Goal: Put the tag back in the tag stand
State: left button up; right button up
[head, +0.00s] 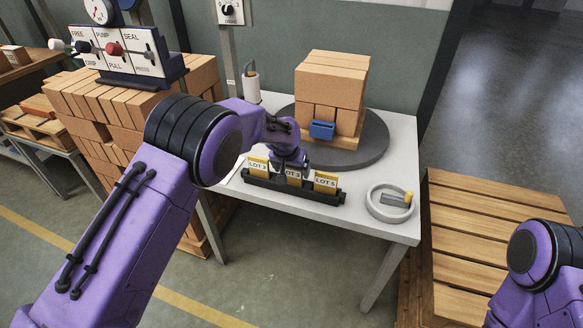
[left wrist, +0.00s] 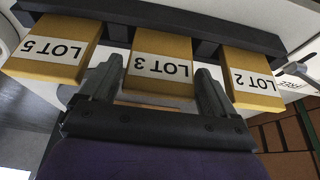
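The black tag stand (head: 268,189) lies along the front of the white table and holds three yellow tags with white labels: LOT 2 (head: 257,165), LOT 3 (head: 293,175) and LOT 5 (head: 325,182). In the left wrist view they appear upside down: LOT 5 (left wrist: 45,50), LOT 3 (left wrist: 160,68) and LOT 2 (left wrist: 252,80). My left gripper (left wrist: 157,88) is open, with one finger on each side of the LOT 3 tag and small gaps beside it. The tag's foot sits at the stand (left wrist: 205,28). My right gripper is out of view.
A round grey turntable (head: 375,145) behind the stand carries stacked bricks (head: 332,80) with a blue clip tool (head: 322,130). A grey round dish (head: 380,208) stands to the right. A lever panel (head: 120,52) is at the left, above a brick stack.

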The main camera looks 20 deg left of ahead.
pick_arm(q)
jog(key=shift+r, duration=0.2)
jog(key=v, duration=1.2)
jog(key=s+a+f+n, duration=0.1)
jog(key=s+a+f, duration=0.1)
jog(key=s+f, duration=0.55)
jog(key=s+a+f+n+y, duration=0.15)
jog(key=s+f, duration=0.25)
jog(key=f, duration=0.7)
jog(key=s+a+f+n+h, duration=0.1)
jog(key=s+a+f+n, duration=0.1)
jog(key=s+f, duration=0.55)
jog(key=s+a+f+n+y, duration=0.1)
jog(key=s+f, duration=0.1)
jog(key=s, duration=0.5)
jog(key=s+a+f+g+y, duration=0.1)
jog(key=s+a+f, duration=0.1)
jog(key=s, duration=0.6)
jog(key=s+a+f+n+y, duration=0.1)
jog(key=s+a, duration=0.1)
jog(key=s, duration=0.5)
jog(key=shift+s+f+n, duration=0.3)
jog(key=shift+f+n, duration=0.05)
jog(key=shift+f, duration=0.05)
